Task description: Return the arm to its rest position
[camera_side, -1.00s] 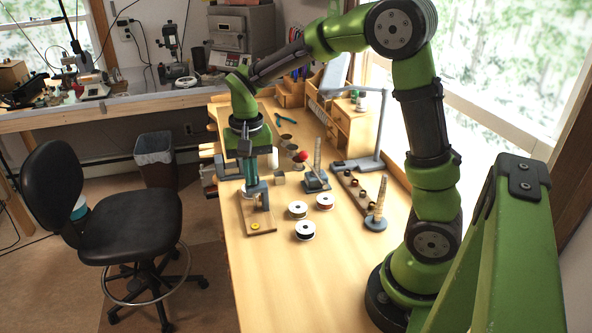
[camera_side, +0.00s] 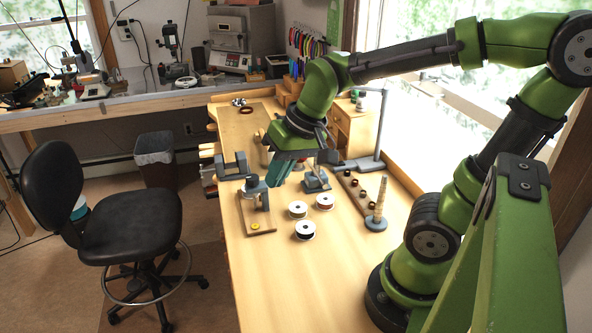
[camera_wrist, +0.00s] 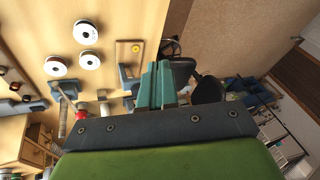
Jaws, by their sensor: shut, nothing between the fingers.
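My gripper (camera_side: 281,172) hangs above the wooden bench (camera_side: 262,280), over its middle part. Its teal fingers point down and slightly left in the side view. In the wrist view the two fingers (camera_wrist: 156,86) lie side by side, closed together with nothing held between them. My arm reaches in from the right, with its elbow high at the upper right of the side view. The fingers appear near a small grey press on a wooden board (camera_side: 262,229), but their exact height above it cannot be told.
Three spools (camera_side: 305,230) lie in front of the gripper. A tapered mandrel (camera_side: 379,205) stands right of them, near a lamp (camera_side: 382,130). A small wooden cabinet (camera_side: 352,128) is behind. The bench's near part is clear. A black chair (camera_side: 130,215) stands left.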

